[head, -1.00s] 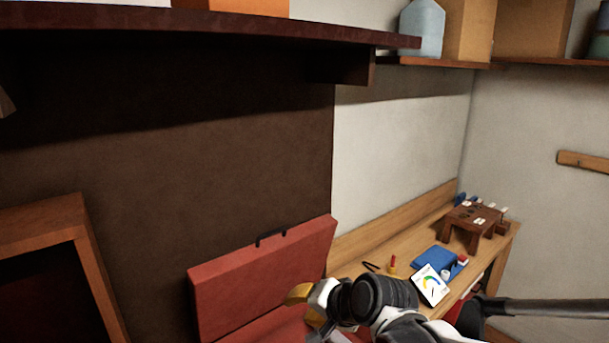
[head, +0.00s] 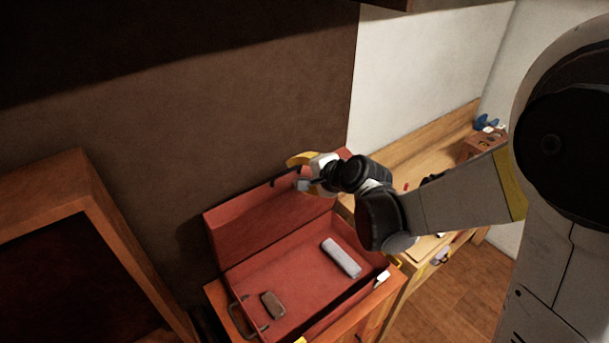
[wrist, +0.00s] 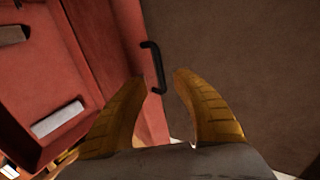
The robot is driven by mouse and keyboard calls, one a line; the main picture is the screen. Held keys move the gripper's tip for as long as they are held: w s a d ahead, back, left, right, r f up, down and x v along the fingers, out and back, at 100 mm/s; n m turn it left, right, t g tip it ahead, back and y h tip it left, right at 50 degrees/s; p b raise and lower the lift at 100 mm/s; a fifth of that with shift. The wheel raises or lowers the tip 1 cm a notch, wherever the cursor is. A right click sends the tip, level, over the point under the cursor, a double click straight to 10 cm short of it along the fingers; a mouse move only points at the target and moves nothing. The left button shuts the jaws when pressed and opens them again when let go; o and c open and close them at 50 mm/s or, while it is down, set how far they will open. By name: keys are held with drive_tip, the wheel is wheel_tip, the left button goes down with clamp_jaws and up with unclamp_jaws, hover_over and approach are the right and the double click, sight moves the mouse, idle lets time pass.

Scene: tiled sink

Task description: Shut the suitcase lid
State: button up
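The red suitcase (head: 300,272) stands open on a wooden cabinet, its lid (head: 250,222) raised near the dark wall. A grey-white bar (head: 341,258) and a small brown block (head: 272,304) lie inside. My gripper (head: 293,172), with yellow fingers, is at the upper right part of the lid, partly hiding its top edge. In the wrist view, my gripper (wrist: 158,76) is open, with the lid's black handle (wrist: 155,68) just beyond and between the fingertips. I cannot tell whether they touch it.
A wooden frame (head: 105,215) with a dark inside stands at the left. A wooden bench (head: 420,150) with small items runs along the wall at the right. A dark shelf edge (head: 385,4) is overhead. My arm covers much of the right side.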

sight(288, 172)
drive_tip(key=shift+b+x, duration=1.55)
drive_tip(key=shift+x, duration=1.45)
drive_tip(key=shift+a, duration=0.1)
clamp_jaws()
